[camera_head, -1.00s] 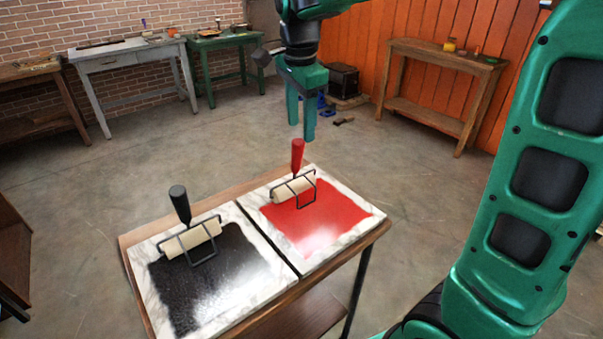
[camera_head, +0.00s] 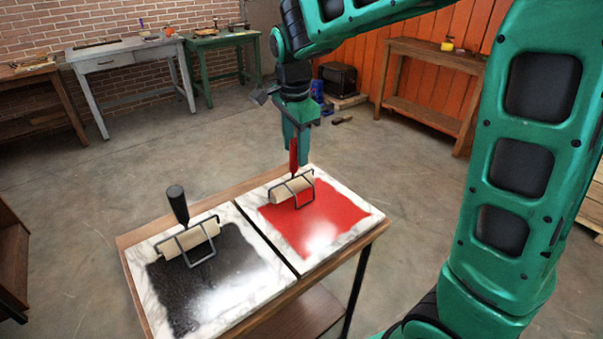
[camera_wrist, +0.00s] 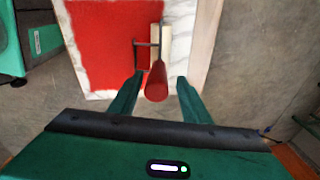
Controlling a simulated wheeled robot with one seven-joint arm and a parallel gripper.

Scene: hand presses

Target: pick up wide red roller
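The red-handled roller (camera_head: 293,186) rests on the red-inked marble slab (camera_head: 359,222), its handle (camera_head: 293,158) standing upright. My gripper (camera_head: 297,160) is at the handle in the head view, fingers pointing down. In the wrist view my gripper (camera_wrist: 158,82) is open, and the red handle (camera_wrist: 156,84) lies between the two fingers, with a gap on each side. The roller's pale cylinder (camera_wrist: 160,42) and dark wire frame show beyond the handle, partly hidden by it.
A second roller with a black handle (camera_head: 178,204) sits on the black-inked slab (camera_head: 146,284) to the left. Both slabs stand on a small wooden table (camera_head: 128,238). Workbenches line the walls behind, and the floor around the table is clear.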

